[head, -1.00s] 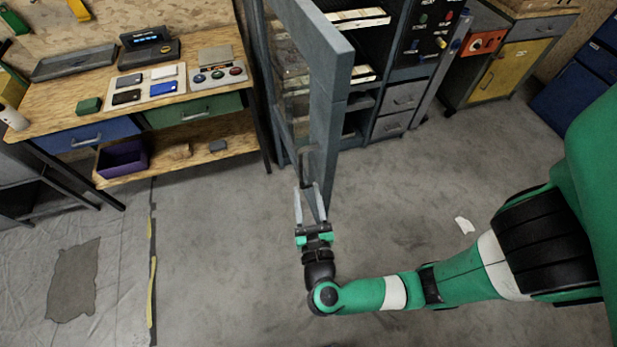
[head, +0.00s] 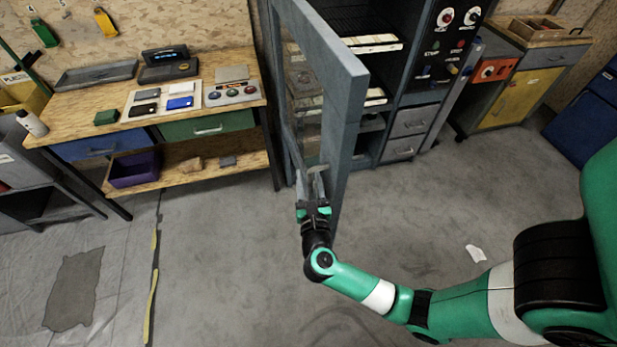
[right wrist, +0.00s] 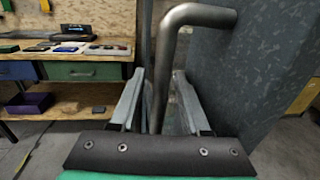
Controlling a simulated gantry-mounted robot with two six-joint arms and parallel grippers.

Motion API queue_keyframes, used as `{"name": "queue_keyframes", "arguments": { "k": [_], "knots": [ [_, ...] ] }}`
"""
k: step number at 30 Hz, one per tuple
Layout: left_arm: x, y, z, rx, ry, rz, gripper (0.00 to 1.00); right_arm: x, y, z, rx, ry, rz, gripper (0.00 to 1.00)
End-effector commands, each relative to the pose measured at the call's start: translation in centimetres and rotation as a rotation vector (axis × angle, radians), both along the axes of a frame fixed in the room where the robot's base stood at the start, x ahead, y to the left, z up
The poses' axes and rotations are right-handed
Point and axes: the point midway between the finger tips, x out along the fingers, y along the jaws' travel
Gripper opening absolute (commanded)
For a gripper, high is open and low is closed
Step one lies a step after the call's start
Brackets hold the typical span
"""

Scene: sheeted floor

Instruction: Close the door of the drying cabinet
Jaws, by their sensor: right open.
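The drying cabinet (head: 408,112) stands at the back centre, with racks inside and a control panel at its right. Its grey framed door (head: 343,125) stands wide open, edge toward me. My right gripper (head: 311,185) is at the door's left face, near its lower free end. In the right wrist view the bent metal door handle (right wrist: 172,60) runs down between the two fingers of the right gripper (right wrist: 157,105). The fingers are open, one on each side of the handle bar; contact cannot be told. My left gripper is not in view.
A wooden workbench (head: 60,122) with drawers stands left of the door. A yellow-doored cabinet (head: 510,100) and blue drawers (head: 585,120) stand at the right. The floor (head: 400,215) before the cabinet is clear except a small white scrap (head: 476,253).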

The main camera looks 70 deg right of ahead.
Motion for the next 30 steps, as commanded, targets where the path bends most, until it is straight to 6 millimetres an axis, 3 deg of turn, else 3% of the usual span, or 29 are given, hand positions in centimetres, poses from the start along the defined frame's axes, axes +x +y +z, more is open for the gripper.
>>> {"name": "queue_keyframes", "arguments": {
  "k": [5,13,30],
  "knots": [
    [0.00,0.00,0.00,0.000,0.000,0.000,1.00,0.02,0.01,0.01,0.000,0.000,0.001,0.46],
    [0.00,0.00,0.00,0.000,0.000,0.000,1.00,0.01,0.04,0.00,0.000,0.000,0.001,0.00],
    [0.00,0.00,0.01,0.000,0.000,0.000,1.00,0.01,0.05,0.01,0.000,0.000,0.001,0.00]
  ]
}}
